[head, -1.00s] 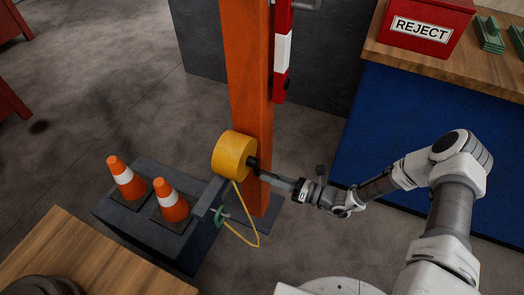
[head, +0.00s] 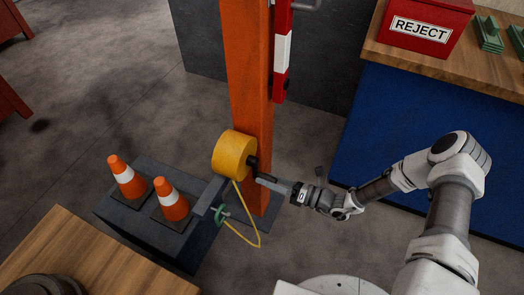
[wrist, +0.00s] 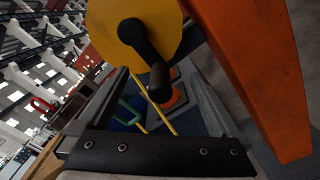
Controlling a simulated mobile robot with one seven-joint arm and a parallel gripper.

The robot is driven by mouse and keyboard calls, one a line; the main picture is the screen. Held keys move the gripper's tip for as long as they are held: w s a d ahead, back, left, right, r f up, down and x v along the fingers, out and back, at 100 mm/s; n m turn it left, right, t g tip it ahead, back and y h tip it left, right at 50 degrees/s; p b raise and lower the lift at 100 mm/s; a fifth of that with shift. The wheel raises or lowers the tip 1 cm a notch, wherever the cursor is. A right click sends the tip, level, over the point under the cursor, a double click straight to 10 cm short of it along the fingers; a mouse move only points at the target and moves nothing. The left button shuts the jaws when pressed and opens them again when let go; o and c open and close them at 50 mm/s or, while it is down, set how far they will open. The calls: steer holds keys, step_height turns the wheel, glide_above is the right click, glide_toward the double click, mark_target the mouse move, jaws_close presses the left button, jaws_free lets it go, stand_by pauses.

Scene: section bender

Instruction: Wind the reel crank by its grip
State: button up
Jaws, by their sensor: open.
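The yellow reel (head: 232,154) is mounted on the orange post in the head view. Its black crank (wrist: 138,38) runs down across the reel face in the wrist view and ends in a black cylindrical grip (wrist: 160,84) that points toward me. My gripper (head: 262,179) reaches the crank side of the reel from the right. In the wrist view my gripper (wrist: 160,92) is open, with one finger on each side of the grip and a gap on both sides. I see no contact. In the head view the fingers partly hide the grip.
A yellow line hangs from the reel near a green hook (head: 219,215). Two traffic cones (head: 171,200) stand on a dark block at left. A blue-sided bench (head: 400,135) is at right.

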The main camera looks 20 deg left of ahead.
stand_by(0.3)
steer(key=shift+r+n, duration=0.1)
steer(key=shift+n, duration=0.9)
steer(key=n+p, duration=0.1)
steer(key=n, duration=0.3)
steer(key=shift+n, duration=0.3)
steer(key=n+p, duration=0.1)
steer(key=n, duration=0.6)
steer(key=n+p, duration=0.2)
steer(key=n, duration=0.4)
steer(key=shift+w, duration=0.1)
steer(key=n+p, duration=0.2)
steer(key=n, duration=0.3)
steer(key=shift+n, duration=1.4)
